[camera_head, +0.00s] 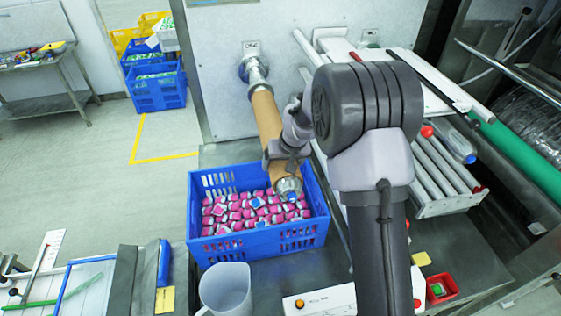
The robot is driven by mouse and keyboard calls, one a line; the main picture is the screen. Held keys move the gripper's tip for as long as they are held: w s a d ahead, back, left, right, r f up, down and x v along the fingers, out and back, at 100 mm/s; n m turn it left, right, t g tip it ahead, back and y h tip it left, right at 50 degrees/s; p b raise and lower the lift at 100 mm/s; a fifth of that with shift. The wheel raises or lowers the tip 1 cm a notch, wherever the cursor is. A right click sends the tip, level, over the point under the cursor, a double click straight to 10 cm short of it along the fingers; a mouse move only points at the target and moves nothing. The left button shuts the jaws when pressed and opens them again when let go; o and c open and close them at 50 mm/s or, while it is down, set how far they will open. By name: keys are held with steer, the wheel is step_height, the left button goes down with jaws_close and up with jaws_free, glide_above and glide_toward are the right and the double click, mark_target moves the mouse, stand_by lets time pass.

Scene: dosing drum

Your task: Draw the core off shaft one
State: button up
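The core (269,118) is a brown cardboard tube around a metal shaft (257,72) that juts from the pale machine wall toward me. Bare shaft shows between the core and the wall mount. A metal end piece (289,187) shows at the core's near end, above the blue crate. My gripper (284,157) is at the near part of the core, across it from the right. The fingers are small and partly hidden, so I cannot tell if they are shut on the core. A label above the mount is too small to read.
A blue crate (203,245) full of pink-and-white packs stands below the core's near end. A clear jug (226,289) stands in front of it. Rollers (440,170) and a green bar (520,158) lie right of my arm. Open floor lies to the left.

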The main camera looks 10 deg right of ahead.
mark_target(293, 189)
steer(key=shift+s+b, duration=3.1)
steer(key=shift+s, duration=2.45)
steer(key=s+b, duration=0.4)
steer(key=s, duration=1)
steer(key=s+b, duration=0.9)
steer(key=s, duration=0.4)
steer(key=shift+s, duration=0.4)
